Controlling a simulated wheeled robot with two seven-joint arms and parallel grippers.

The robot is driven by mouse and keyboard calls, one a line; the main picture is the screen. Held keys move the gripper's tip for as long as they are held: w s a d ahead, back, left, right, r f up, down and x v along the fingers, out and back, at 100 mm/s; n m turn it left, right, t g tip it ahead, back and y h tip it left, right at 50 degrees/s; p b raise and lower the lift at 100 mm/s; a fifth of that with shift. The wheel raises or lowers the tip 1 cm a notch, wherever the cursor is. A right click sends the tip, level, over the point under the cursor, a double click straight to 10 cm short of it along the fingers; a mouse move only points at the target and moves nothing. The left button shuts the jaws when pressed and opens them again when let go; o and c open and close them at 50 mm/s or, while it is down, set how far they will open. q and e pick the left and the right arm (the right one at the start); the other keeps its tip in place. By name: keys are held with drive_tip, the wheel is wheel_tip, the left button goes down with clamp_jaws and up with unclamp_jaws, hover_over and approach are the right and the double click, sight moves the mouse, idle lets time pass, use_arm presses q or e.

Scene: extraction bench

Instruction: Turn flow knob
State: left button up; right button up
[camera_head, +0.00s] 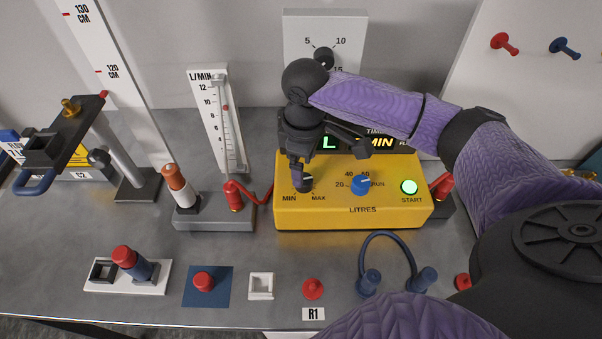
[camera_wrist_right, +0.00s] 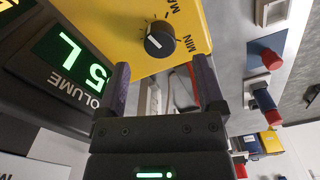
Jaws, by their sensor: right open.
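The flow knob is a small black knob (camera_head: 306,184) between MIN and MAX on the front left of the yellow pump box (camera_head: 330,212). In the right wrist view the black knob (camera_wrist_right: 160,40) shows whole, with a white pointer line on its face. My right gripper (camera_head: 322,165) hangs over the left part of the box and partly covers the knob in the head view. In the wrist view its two fingers (camera_wrist_right: 160,65) are apart with nothing between them, and the knob lies just beyond the fingertips. My left gripper is not in view.
A blue LITRES knob (camera_head: 361,185) and a lit green START button (camera_head: 409,187) sit to the right on the box. A flow tube gauge (camera_head: 218,120) stands to the left. Switches and plugs line the bench front.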

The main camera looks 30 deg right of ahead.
sight(307, 186)
wheel_tip(307, 186, down, 4)
drive_tip(key=shift+f+b, duration=0.15)
drive_tip(key=shift+b, duration=0.25)
